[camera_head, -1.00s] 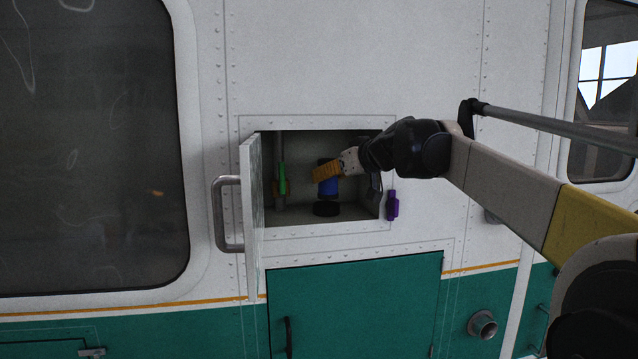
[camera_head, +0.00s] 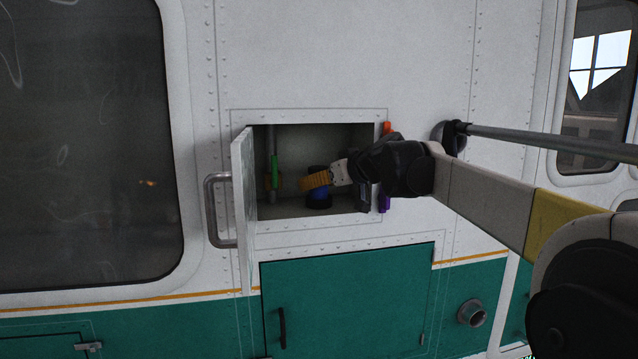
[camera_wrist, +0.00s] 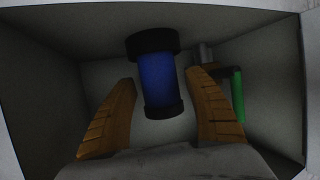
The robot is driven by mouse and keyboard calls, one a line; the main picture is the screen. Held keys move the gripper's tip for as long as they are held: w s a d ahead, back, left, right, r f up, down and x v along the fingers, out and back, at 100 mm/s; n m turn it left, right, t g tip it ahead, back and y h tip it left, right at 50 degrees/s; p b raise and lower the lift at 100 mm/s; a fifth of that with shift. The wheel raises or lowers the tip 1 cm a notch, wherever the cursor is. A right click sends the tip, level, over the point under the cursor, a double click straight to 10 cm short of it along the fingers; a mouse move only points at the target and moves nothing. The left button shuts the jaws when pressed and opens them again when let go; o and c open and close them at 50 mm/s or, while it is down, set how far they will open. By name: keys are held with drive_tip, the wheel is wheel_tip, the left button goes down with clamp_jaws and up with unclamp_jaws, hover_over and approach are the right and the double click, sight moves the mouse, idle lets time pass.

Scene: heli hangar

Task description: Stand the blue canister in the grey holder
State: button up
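The blue canister (camera_head: 319,191) stands about upright inside the open wall compartment. In the wrist view the canister (camera_wrist: 158,80) shows a blue body with a dark band at each end. I cannot tell whether the wider dark band (camera_wrist: 152,42) belongs to it or is a separate seat. My gripper (camera_head: 316,181) is inside the compartment, one orange finger crossing in front of the canister. In the wrist view my gripper (camera_wrist: 163,112) has its fingers apart on either side, with visible gaps to the canister. I cannot identify the grey holder for sure.
A green bar (camera_head: 275,172) stands left of the canister beside a grey pipe. The compartment door (camera_head: 243,205) is swung open at the left. A purple piece (camera_head: 384,203) and an orange-red piece (camera_head: 387,128) are outside the right edge. Side walls leave little room.

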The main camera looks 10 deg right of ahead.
drive_tip(key=shift+r, duration=0.2)
drive_tip(key=b+v, duration=0.3)
drive_tip(key=v, duration=0.9)
drive_tip(key=s+a+f+m+g+h, duration=0.1)
drive_tip(key=s+a+f+g, duration=0.15)
drive_tip(key=s+f, duration=0.7)
drive_tip(key=s+a+f+m+g+h, duration=0.15)
drive_tip(key=s+a+f, duration=0.25)
drive_tip(key=s+f, duration=0.6)
drive_tip(key=s+d+f+m+g+h, duration=0.1)
drive_tip(key=s+d+f+m+h, duration=0.1)
drive_tip(key=s+f, duration=1)
wheel_tip(320, 180, down, 4)
drive_tip(key=shift+d+f, duration=0.1)
drive_tip(key=shift+d, duration=0.05)
drive_tip(key=shift+h, duration=0.25)
